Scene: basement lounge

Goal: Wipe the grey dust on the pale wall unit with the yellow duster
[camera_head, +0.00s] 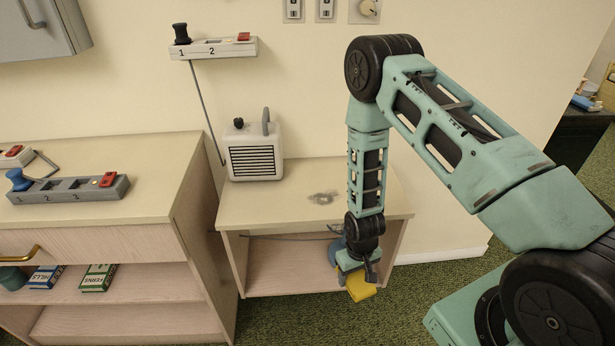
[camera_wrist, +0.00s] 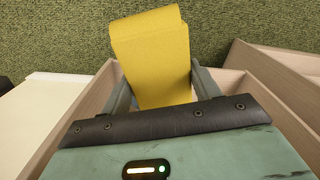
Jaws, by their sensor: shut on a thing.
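The yellow duster (camera_head: 360,288) is held in my gripper (camera_head: 355,270), which is shut on it. In the wrist view the duster (camera_wrist: 152,60) sticks out between the fingers of my gripper (camera_wrist: 158,90). My gripper points down in front of the open front of the pale wall unit (camera_head: 270,211), below its top edge. The grey dust (camera_head: 322,198) is a small patch on the right part of the unit's top. The duster is apart from the dust. The dust does not show in the wrist view.
A white heater-like box (camera_head: 253,150) stands on the unit's top, left of the dust. A cable hangs to it from a wall switch strip (camera_head: 213,47). A taller pale cabinet (camera_head: 90,210) with a grey switch strip (camera_head: 69,190) adjoins at left. Green carpet (camera_head: 400,300) lies in front.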

